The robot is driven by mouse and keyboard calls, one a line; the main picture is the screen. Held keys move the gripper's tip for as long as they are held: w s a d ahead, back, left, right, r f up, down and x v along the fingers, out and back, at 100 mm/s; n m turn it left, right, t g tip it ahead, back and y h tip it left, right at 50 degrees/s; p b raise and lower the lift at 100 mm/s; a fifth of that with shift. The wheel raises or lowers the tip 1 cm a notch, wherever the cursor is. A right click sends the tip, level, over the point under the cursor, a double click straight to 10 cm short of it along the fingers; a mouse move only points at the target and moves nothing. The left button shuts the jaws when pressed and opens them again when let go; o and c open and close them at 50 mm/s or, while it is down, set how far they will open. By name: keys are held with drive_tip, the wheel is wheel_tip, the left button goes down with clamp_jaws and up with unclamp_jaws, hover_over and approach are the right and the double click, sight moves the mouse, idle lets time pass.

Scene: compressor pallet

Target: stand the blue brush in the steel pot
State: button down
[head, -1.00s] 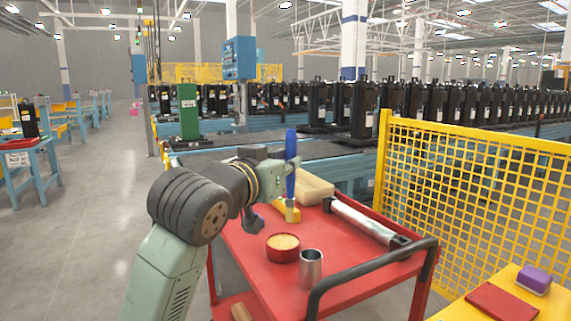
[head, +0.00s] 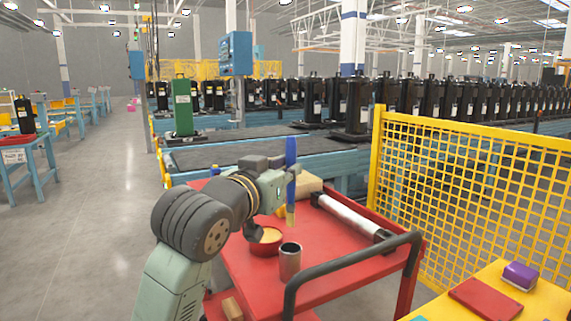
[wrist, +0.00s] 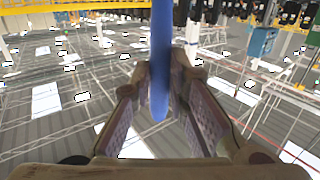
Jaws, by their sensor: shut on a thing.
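The blue brush (head: 291,160) is upright in my gripper (head: 287,172), with its pale bristle end pointing down. My gripper is shut on its blue handle, which also shows between the fingers in the wrist view (wrist: 161,60). The steel pot (head: 290,262) stands upright on the red cart (head: 335,262), near its front left. The brush is held above the cart, beyond the pot in the head view and apart from it. The pot's opening faces up. The inside of the pot is mostly hidden.
A red round tin (head: 266,247) with yellowish contents stands just left of the pot. A silver cylinder (head: 345,215) lies at the cart's right. A tan block (head: 309,184) is at the back. A black handle (head: 350,262) rises at the front. A yellow mesh fence (head: 470,190) stands at right.

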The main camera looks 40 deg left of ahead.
drive_tip(key=shift+f+b, duration=0.35)
drive_tip(key=shift+f, duration=1.15)
wheel_tip(320, 180, down, 6)
drive_tip(key=b, duration=0.7)
drive_tip(key=shift+f+b, duration=0.1)
drive_tip(key=shift+b, duration=0.2)
drive_tip(key=c, duration=1.5)
unclamp_jaws()
drive_tip(key=shift+o, duration=0.2)
approach(290, 212)
drive_tip(key=v, duration=0.3)
drive_tip(key=shift+s+d+f, duration=0.15)
drive_tip(key=shift+s, duration=0.25)
